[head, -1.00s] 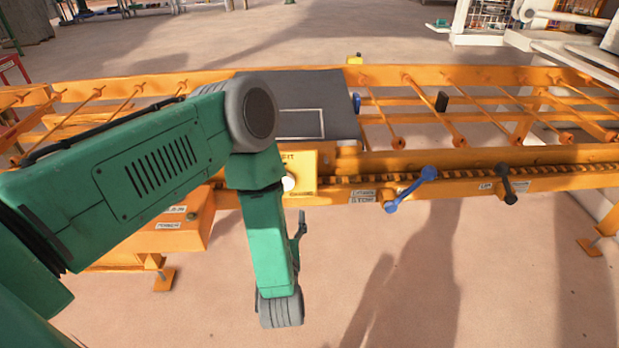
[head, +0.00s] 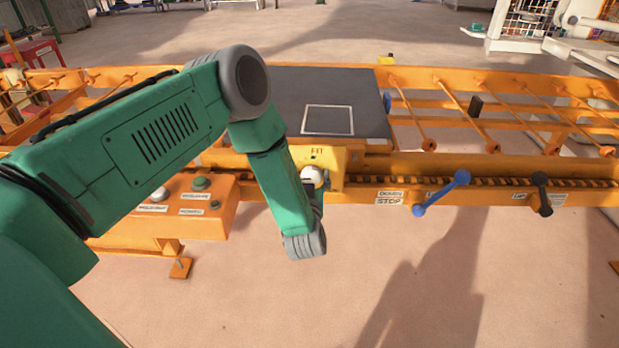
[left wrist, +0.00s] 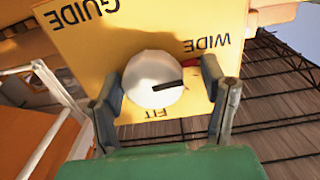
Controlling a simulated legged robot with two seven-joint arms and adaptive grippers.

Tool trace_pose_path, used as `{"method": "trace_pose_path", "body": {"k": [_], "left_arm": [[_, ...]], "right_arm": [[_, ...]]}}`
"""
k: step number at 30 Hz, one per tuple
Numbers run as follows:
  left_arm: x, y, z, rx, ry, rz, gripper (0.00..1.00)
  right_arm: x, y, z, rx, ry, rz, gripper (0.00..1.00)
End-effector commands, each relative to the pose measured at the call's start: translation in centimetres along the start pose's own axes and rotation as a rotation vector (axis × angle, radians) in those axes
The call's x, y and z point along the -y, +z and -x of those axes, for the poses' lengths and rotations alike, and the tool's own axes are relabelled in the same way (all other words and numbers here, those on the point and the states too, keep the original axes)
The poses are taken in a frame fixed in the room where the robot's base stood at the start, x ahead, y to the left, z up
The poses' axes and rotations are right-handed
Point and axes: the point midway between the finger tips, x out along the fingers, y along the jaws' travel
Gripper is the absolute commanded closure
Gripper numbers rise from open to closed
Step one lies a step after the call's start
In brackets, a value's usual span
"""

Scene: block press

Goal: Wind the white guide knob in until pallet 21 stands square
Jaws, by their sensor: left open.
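The white guide knob (head: 312,177) sits on a yellow plate (head: 338,160) marked FIT on the conveyor's near side. In the left wrist view the knob (left wrist: 152,82) is a round white ball with a black pointer line toward the right, near the red mark by WIDE. My left gripper (left wrist: 160,88) is open, with one finger on each side of the knob; whether they touch it I cannot tell. In the head view my left gripper (head: 314,190) is partly hidden by its wrist. A dark grey pallet (head: 280,104) with a white square outline lies on the conveyor; no number is readable.
A blue lever (head: 441,193) and a black lever (head: 541,194) stick out right of the knob. An orange button box (head: 165,215) is at the left, partly behind my arm. The orange conveyor rail (head: 420,165) runs across. Open floor lies in front.

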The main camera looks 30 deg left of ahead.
Motion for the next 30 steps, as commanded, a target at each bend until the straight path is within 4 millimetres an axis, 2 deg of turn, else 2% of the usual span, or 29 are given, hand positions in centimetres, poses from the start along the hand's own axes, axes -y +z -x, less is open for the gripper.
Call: {"method": "trace_pose_path", "body": {"k": [4,5,6,8,9,20,30], "left_arm": [[-0.2,-0.1,0.1,-0.001,0.001,-0.001,0.34],[-0.2,-0.1,0.1,-0.002,0.001,-0.002,0.41],[-0.2,-0.1,0.1,-0.002,0.001,-0.002,0.55],[-0.2,-0.1,0.1,-0.002,0.002,-0.001,0.76],[-0.2,-0.1,0.1,-0.001,0.002,0.000,0.83],[-0.3,-0.1,0.1,0.000,0.006,-0.040,0.83],[-0.4,-0.1,0.1,0.000,0.005,-0.262,0.83]], "right_arm": [[0.0,0.0,0.0,0.000,0.000,0.000,0.60],[0.0,0.0,0.0,0.000,0.000,0.000,0.60],[0.0,0.0,0.0,0.000,0.000,0.000,0.60],[0.0,0.0,0.0,0.000,0.000,-0.001,0.60],[0.0,0.0,0.0,0.000,0.001,-0.001,0.60],[0.0,0.0,0.4,0.000,0.000,0.000,0.60],[0.0,-0.1,1.7,0.000,0.000,-0.001,0.60]]}}
